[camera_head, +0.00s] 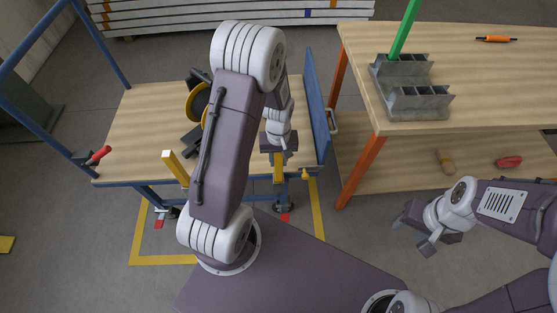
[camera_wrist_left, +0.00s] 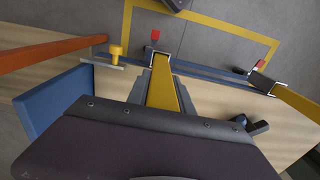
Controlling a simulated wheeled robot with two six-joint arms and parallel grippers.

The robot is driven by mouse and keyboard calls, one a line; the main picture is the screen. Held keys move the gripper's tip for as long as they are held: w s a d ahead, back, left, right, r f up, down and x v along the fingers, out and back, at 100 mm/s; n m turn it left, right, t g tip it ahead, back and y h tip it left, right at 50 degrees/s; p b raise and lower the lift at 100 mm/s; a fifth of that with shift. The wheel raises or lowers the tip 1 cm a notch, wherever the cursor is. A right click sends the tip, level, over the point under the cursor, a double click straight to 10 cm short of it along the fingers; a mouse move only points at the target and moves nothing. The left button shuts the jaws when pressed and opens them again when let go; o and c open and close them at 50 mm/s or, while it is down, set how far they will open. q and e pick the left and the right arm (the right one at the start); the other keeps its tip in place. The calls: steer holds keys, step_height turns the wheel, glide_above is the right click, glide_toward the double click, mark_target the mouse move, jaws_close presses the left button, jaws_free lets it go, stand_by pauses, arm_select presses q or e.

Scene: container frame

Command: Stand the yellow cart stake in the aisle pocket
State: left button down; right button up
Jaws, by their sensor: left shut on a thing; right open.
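My left gripper (camera_head: 279,158) is over the near right part of the cart, shut on the yellow cart stake (camera_head: 278,172). In the left wrist view the yellow stake (camera_wrist_left: 163,92) runs between the fingers to a white-rimmed pocket (camera_wrist_left: 160,57) on the cart's blue edge rail. Its end meets the pocket mouth; I cannot tell how deep it is. A second yellow stake (camera_head: 174,168) stands, slightly leaning in view, at the near edge further left; it also shows in the left wrist view (camera_wrist_left: 298,105). My right gripper (camera_head: 433,228) is open and empty, over the floor at right.
The cart's wooden deck (camera_head: 130,125) carries yellow-and-black items (camera_head: 197,102), partly hidden by my arm. A blue panel (camera_head: 316,105) and yellow knob (camera_head: 305,174) are right of the stake. The workbench (camera_head: 490,80) holds a grey metal block (camera_head: 418,103) with a green post (camera_head: 405,28).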

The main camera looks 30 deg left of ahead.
arm_select(q)
steer(key=c, duration=1.1)
jaws_free()
steer(key=shift+r, duration=0.3)
step_height(320, 180, up, 12)
steer(key=p, duration=0.3)
steer(key=shift+f, duration=0.15)
steer(key=s+d+r+m+t, duration=0.1)
steer(key=s+d+r+m, duration=0.1)
steer(key=s+d+m, duration=0.55)
steer(key=shift+n, duration=0.65)
steer(key=a+r+p, duration=0.1)
steer(key=r+p, duration=0.5)
steer(key=s+a+r+p, duration=0.1)
steer(key=r+p, duration=0.2)
steer(key=shift+a+p, duration=0.3)
steer(key=shift+p, duration=0.1)
